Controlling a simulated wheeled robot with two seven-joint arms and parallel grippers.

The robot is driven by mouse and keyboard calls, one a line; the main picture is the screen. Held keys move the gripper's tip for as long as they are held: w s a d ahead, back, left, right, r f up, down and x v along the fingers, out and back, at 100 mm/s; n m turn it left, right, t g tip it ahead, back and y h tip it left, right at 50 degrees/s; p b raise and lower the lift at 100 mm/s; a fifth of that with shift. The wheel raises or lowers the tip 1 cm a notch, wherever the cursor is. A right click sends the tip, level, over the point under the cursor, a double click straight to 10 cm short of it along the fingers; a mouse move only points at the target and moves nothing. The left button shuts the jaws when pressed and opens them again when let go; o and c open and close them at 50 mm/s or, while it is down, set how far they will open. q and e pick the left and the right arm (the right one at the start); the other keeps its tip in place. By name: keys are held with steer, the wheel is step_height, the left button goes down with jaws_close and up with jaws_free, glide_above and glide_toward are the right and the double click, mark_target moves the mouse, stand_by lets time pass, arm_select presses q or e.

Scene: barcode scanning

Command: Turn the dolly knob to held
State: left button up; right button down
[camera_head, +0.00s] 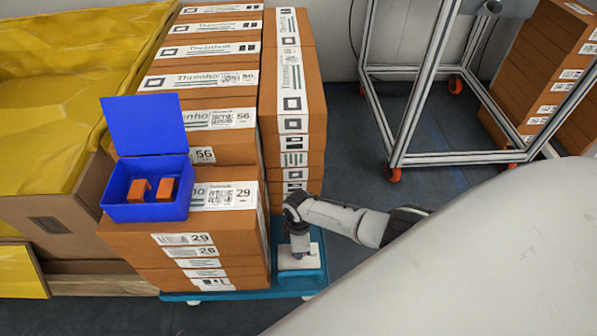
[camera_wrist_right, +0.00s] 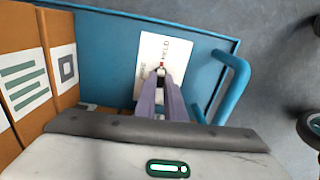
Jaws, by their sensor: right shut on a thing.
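The blue-teal dolly (camera_head: 312,280) stands on the floor under stacked boxes, and its deck also shows in the right wrist view (camera_wrist_right: 100,35). A white label plate (camera_wrist_right: 182,48) lies on the deck, with small lettering that looks like HELD near its upper right. The knob (camera_wrist_right: 161,66) is on this plate, mostly hidden by my fingers; only a small pale and red tip shows. My right gripper (camera_wrist_right: 160,75) points down over the plate and is shut on the knob. In the head view my right gripper (camera_head: 299,252) reaches the dolly's right corner. My left gripper is not in view.
Brown labelled boxes (camera_head: 222,237) fill the dolly close to my right gripper's left. An open blue bin (camera_head: 147,212) with two small orange boxes sits on top. A teal handle (camera_wrist_right: 240,85) rises beside the plate. A white-framed cart (camera_head: 455,158) stands at back right.

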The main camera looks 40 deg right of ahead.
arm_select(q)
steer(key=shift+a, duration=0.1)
arm_select(e)
steer(key=shift+s+d+m, duration=0.1)
steer(key=shift+m, duration=0.3)
steer(key=c, duration=1.8)
jaws_free()
steer(key=shift+c, duration=0.2)
